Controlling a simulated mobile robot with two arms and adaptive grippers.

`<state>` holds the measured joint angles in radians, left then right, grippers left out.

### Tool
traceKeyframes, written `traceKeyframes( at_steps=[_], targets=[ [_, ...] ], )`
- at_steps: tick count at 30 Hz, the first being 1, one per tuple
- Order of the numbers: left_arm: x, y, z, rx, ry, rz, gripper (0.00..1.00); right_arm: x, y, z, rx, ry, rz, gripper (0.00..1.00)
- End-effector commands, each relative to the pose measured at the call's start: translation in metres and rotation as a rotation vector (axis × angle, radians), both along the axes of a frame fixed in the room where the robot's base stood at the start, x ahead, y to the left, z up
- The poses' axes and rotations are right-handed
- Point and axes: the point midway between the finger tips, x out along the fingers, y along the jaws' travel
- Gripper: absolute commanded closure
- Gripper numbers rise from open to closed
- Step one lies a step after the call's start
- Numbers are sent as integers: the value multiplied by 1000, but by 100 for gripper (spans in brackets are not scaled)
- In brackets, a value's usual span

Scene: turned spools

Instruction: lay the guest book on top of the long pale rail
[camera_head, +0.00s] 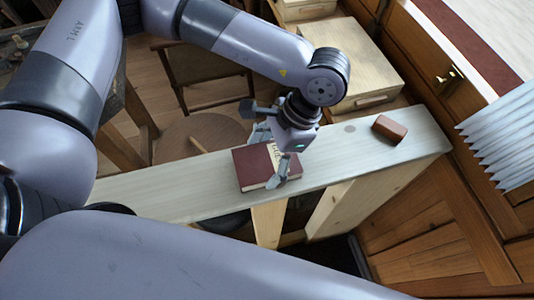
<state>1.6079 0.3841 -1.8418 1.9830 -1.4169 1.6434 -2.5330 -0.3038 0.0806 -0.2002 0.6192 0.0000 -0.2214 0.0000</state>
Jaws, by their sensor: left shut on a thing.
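The guest book (251,168) is dark red with pale page edges and lies about flat over the middle of the long pale rail (180,190). My left gripper (271,162) comes down from above and is shut on the book near its right end, with a finger on its near side. The gripper hides part of the book's right side. I cannot tell whether the book's underside touches the rail or is slightly above it. My right gripper is not in view.
A small reddish-brown block (389,128) lies on the rail's right part. Pale wooden boxes (350,70) stand behind. A round brown stool or table top (200,138) is behind the rail. A ribbed pale metal piece (500,130) is at right. The rail's left part is bare.

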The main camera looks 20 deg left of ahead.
Motion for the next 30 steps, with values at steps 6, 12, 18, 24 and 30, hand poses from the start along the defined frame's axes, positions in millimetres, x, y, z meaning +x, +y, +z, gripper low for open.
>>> traceKeyframes(
  at_steps=[6, 12, 18, 24, 30],
  targets=[
    [0, 0, 0, -1, 0, -1, 61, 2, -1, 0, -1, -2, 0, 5],
    [0, 0, -3, -1, 0, -1, 23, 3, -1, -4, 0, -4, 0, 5],
    [0, 0, -3, 0, 0, -1, 10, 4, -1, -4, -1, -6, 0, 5],
    [0, 0, -2, -1, 0, -1, 5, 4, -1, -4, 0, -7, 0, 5],
    [0, 0, -2, -1, 0, -1, 5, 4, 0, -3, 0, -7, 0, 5]
  ],
)
